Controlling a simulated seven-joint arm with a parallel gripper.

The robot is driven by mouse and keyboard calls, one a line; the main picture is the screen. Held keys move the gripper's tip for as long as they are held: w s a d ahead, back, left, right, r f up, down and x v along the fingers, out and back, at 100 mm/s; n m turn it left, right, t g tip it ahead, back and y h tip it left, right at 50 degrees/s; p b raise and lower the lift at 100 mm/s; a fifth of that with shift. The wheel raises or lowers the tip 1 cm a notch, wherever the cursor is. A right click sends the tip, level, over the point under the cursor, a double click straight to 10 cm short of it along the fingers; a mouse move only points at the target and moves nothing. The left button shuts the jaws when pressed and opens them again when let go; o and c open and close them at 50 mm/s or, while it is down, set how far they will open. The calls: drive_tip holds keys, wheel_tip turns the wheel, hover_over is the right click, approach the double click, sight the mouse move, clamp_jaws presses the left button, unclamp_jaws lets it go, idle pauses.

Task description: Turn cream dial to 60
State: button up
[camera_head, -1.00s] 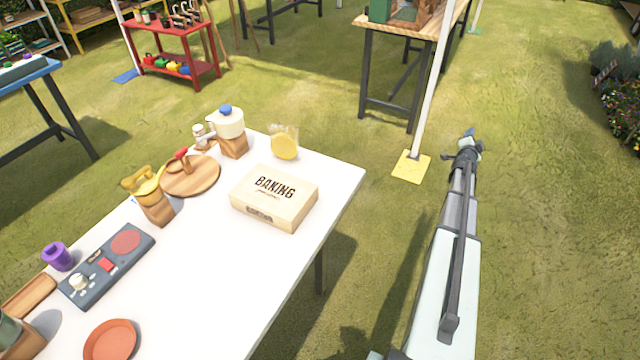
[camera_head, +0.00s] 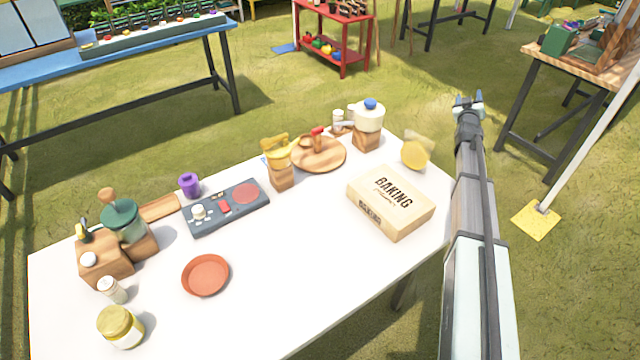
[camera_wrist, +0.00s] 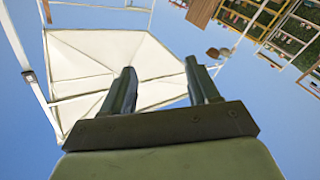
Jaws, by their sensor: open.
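A grey control panel (camera_head: 226,208) lies on the white table, with a cream dial (camera_head: 198,211) at its left end. A reddish round pad (camera_head: 245,194) is at its right end, with red and white parts between. The number the dial points to is too small to read. My gripper (camera_head: 468,98) is raised past the table's right side, far from the dial. In the wrist view my gripper (camera_wrist: 163,82) is open and empty, its two dark fingers apart against a white canopy and sky.
A baking box (camera_head: 390,202), a round board (camera_head: 330,160) and an orange dish (camera_head: 205,275) sit on the table (camera_head: 290,265). A purple cup (camera_head: 189,185) stands behind the panel. A wooden grinder-like unit (camera_head: 106,262) and jars are at left.

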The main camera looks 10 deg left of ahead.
drive_tip(key=w+a+r+n+y, duration=0.1)
drive_tip(key=a+r+n+y, duration=0.15)
drive_tip(key=a, duration=0.65)
drive_tip(key=w+a+r+n+y, duration=0.15)
drive_tip(key=a+n, duration=0.25)
drive_tip(key=a, duration=0.4)
drive_tip(key=s+a+r+n+g+y, duration=0.1)
drive_tip(key=s+a+r+n+y, duration=0.2)
drive_tip(key=a, duration=1)
drive_tip(key=s+a+r+n+y, duration=0.15)
drive_tip(key=s+a+n, duration=0.3)
drive_tip(key=a, duration=0.75)
drive_tip(key=s+a+r+n+g+y, duration=0.1)
drive_tip(key=s+a+r+n+y, duration=0.2)
drive_tip(key=a, duration=1)
drive_tip(key=n+g+h, duration=0.2)
drive_tip(key=g+h, duration=0.3)
drive_tip(key=g, duration=1.3)
approach(198, 208)
drive_tip(key=shift+y, duration=0.35)
drive_tip(key=x, duration=0.8)
drive_tip(key=shift+s+d+f, duration=0.1)
drive_tip(key=shift+d+f, duration=0.05)
drive_tip(key=shift+f, duration=0.3)
